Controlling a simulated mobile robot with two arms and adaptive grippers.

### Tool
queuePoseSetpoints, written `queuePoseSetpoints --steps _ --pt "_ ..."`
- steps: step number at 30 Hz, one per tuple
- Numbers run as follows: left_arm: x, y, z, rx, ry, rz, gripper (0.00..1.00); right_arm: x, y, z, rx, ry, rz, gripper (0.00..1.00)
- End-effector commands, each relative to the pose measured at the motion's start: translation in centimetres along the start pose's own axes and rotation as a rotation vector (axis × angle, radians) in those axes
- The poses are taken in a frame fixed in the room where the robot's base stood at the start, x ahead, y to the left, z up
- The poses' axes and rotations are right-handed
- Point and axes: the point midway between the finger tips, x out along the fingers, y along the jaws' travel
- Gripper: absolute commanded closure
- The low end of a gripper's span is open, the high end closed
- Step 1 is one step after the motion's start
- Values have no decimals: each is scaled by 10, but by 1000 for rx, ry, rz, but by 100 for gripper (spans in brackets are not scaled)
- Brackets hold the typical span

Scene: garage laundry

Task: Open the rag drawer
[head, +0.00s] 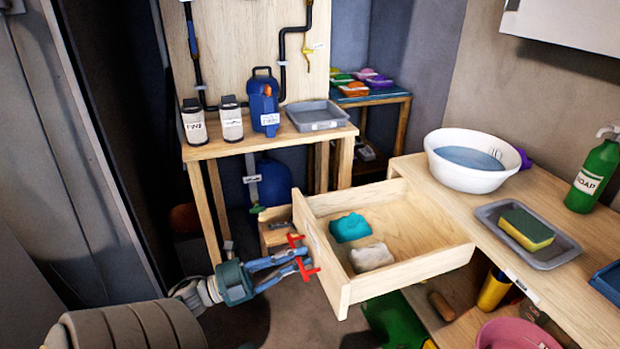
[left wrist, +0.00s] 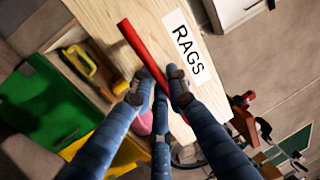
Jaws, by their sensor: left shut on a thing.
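The rag drawer (head: 405,222) is a light wooden box pulled far out from under the right-hand counter. It holds a teal rag (head: 350,227) and a white rag (head: 372,257). Its front carries a red bar handle (head: 310,272). In the left wrist view the handle (left wrist: 138,48) runs beside a label (left wrist: 187,50) reading RAGS. My left gripper (head: 300,257) is at the drawer front with blue fingers shut on the handle. Its fingertips also show in the left wrist view (left wrist: 160,86), on both sides of the bar. My right gripper is not in view.
The counter (head: 408,168) bears a white basin of water (head: 470,160), a grey tray (head: 555,252) with a sponge, and a green soap bottle (head: 597,172). A pink tub (head: 517,334) sits below. A wooden bench (head: 205,150) with containers stands behind the drawer.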

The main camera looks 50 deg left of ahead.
Motion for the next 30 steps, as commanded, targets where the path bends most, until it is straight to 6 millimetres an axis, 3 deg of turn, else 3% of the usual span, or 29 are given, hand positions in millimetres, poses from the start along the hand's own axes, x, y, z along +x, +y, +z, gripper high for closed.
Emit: queuePoseSetpoints --steps 13,14,16,26,30 --pt "-3 -3 0 1 1 -4 100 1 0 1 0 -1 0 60" --pt "-3 -3 0 1 1 -4 81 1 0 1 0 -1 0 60" --pt "-3 -3 0 1 1 -4 70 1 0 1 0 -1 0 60" --pt "-6 -1 0 0 -1 -1 70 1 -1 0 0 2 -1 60" --pt "-22 0 1 -1 -2 1 70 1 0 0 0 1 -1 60"
